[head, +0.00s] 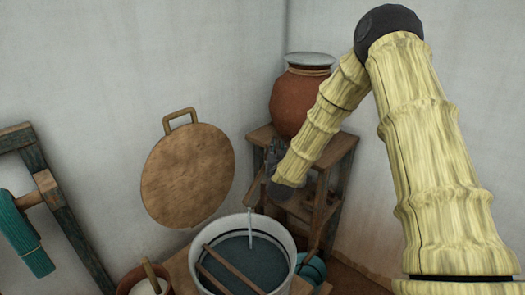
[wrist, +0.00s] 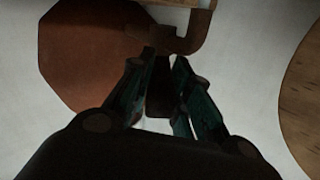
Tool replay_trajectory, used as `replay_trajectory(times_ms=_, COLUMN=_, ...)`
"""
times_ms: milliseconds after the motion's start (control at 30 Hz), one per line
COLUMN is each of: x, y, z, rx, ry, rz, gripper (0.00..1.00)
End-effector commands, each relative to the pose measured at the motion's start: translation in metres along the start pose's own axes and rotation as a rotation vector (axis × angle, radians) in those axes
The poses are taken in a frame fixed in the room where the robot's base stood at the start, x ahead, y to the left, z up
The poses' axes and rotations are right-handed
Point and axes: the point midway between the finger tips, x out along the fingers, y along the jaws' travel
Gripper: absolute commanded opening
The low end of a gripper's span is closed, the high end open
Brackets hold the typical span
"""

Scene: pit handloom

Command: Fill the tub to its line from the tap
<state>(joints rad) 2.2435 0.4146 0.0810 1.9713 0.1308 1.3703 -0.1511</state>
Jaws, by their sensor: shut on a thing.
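The white tub (head: 283,238) stands at the bottom middle of the head view, holding dark blue-green liquid (head: 240,250). A dark line (head: 208,240) runs round its inner wall; the liquid surface looks a little below it. A thin stream of water (head: 251,228) falls from the tap (head: 255,192) into the tub. My gripper (head: 272,160) is at the tap, partly hidden by my arm. In the wrist view my gripper (wrist: 163,58) is shut on the brown tap handle (wrist: 192,38); the contact is dark.
Two wooden sticks (head: 232,270) lie across the tub. A clay pot (head: 296,100) with a metal lid stands on a wooden stand (head: 345,150) behind. A small bowl (head: 130,280) and a wooden frame (head: 60,200) are left.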

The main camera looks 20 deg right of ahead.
Motion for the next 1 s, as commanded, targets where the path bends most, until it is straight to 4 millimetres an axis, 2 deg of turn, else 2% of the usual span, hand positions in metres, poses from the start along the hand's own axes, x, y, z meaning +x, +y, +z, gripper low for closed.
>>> replay_trajectory(times_ms=200, x=0.0008, y=0.0101, z=-0.0043, rx=0.0, ry=0.01, rz=0.029, gripper=0.0)
replay_trajectory(times_ms=500, x=0.0012, y=0.0101, z=-0.0048, rx=0.0, ry=0.012, rz=0.03, gripper=0.0)
replay_trajectory(times_ms=533, x=0.0012, y=0.01, z=-0.0048, rx=0.0, ry=0.012, rz=0.03, gripper=0.21)
replay_trajectory(times_ms=633, x=0.0014, y=0.0097, z=-0.005, rx=0.001, ry=0.012, rz=0.03, gripper=0.39)
replay_trajectory(times_ms=733, x=0.0015, y=0.0094, z=-0.0051, rx=0.001, ry=0.012, rz=0.029, gripper=0.43)
replay_trajectory(times_ms=1000, x=0.0009, y=0.0069, z=-0.0038, rx=0.001, ry=0.01, rz=0.026, gripper=0.43)
